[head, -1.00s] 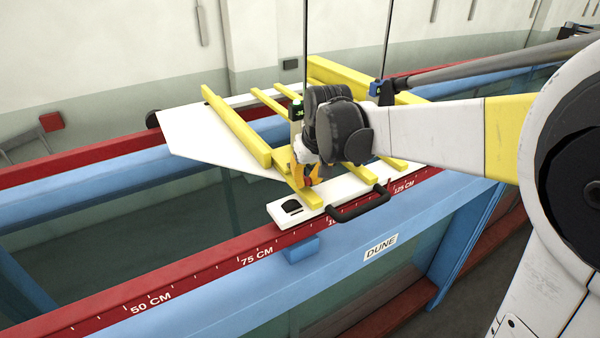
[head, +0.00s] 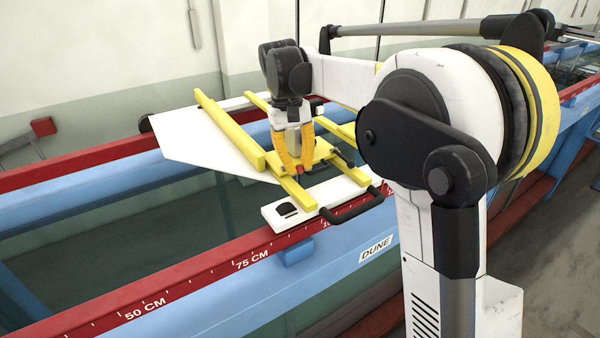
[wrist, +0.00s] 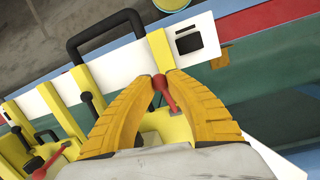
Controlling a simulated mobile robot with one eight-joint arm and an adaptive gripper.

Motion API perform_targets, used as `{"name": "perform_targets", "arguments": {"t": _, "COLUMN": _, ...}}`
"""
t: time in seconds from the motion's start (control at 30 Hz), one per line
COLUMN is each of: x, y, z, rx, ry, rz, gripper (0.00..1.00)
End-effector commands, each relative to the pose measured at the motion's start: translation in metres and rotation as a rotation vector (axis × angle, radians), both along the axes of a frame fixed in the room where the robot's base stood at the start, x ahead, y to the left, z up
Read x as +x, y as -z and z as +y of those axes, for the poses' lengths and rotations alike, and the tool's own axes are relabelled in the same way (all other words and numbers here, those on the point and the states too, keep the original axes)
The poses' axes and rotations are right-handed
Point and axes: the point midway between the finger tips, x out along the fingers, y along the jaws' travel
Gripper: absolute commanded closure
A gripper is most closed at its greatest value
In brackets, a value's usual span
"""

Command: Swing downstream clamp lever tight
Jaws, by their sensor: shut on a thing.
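A clamp lever with a red ball knob (wrist: 159,82) stands on the yellow frame in the wrist view. My gripper (wrist: 160,76) is shut on this knob, with a yellow fingertip on each side of it. The lever's red shaft runs down between the fingers. In the head view my gripper (head: 297,172) points down at the near side of the yellow frame (head: 232,130). The lever is mostly hidden by the fingers there. A second red lever (wrist: 50,160) shows at the lower left of the wrist view, apart from my gripper.
The frame sits on a white carriage (head: 275,214) with a black handle (head: 352,206), across the flume's red scaled rails (head: 190,281). A white plate (head: 205,145) extends left. Open flume lies left of it.

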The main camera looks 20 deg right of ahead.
Motion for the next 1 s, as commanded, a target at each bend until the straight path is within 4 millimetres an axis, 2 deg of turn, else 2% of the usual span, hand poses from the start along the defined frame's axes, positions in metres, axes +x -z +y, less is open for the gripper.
{"name": "perform_targets", "arguments": {"t": 0.4, "x": 0.012, "y": -0.013, "z": 0.003, "rx": -0.057, "ry": 0.000, "rz": 0.210, "gripper": 1.00}}
{"name": "perform_targets", "arguments": {"t": 1.0, "x": 0.013, "y": -0.014, "z": 0.003, "rx": -0.066, "ry": -0.001, "rz": 0.247, "gripper": 1.00}}
